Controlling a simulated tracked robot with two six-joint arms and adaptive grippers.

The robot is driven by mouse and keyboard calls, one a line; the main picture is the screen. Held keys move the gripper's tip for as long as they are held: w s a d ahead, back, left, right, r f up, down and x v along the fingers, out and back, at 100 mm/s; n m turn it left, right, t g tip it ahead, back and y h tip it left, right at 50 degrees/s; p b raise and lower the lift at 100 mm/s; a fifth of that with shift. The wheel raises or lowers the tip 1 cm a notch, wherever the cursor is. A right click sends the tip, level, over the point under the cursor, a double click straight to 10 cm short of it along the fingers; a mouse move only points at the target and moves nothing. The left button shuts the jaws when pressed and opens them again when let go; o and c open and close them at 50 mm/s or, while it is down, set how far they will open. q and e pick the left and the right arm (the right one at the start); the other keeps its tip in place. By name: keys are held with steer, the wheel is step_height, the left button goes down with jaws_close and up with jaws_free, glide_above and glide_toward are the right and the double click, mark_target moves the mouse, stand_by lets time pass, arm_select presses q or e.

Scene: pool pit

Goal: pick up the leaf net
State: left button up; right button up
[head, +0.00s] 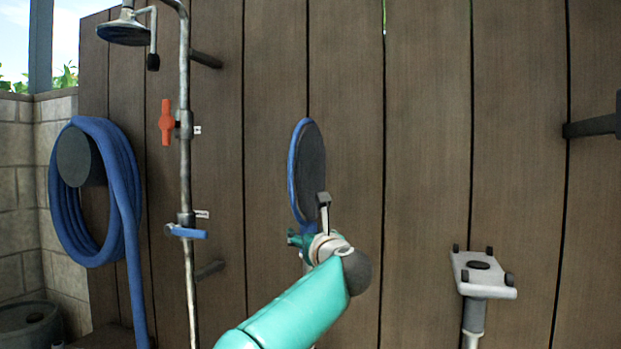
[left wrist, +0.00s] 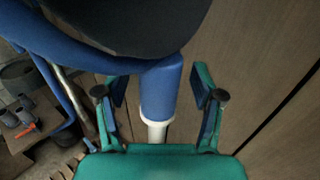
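The leaf net (head: 311,172) stands upright in front of the plank wall, with a blue rim and dark mesh. In the left wrist view its dark mesh (left wrist: 130,22) fills the top, and its blue neck (left wrist: 160,90) runs down into a white pole (left wrist: 156,133). My left gripper (head: 306,241) is just below the net head in the head view. In the left wrist view its two fingers (left wrist: 160,98) stand on either side of the neck, with a gap showing on both sides. My left arm hides the lower pole. My right gripper is not in view.
A shower pipe (head: 186,150) with a red lever and a blue lever stands left of the net. A coiled blue hose (head: 125,190) hangs further left. A pale plate on a post (head: 483,274) stands at right. The plank wall (head: 430,150) is close behind.

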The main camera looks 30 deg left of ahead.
arm_select(q)
jaws_close()
steer(key=shift+a+r, duration=0.1)
steer(key=shift+r, duration=0.15)
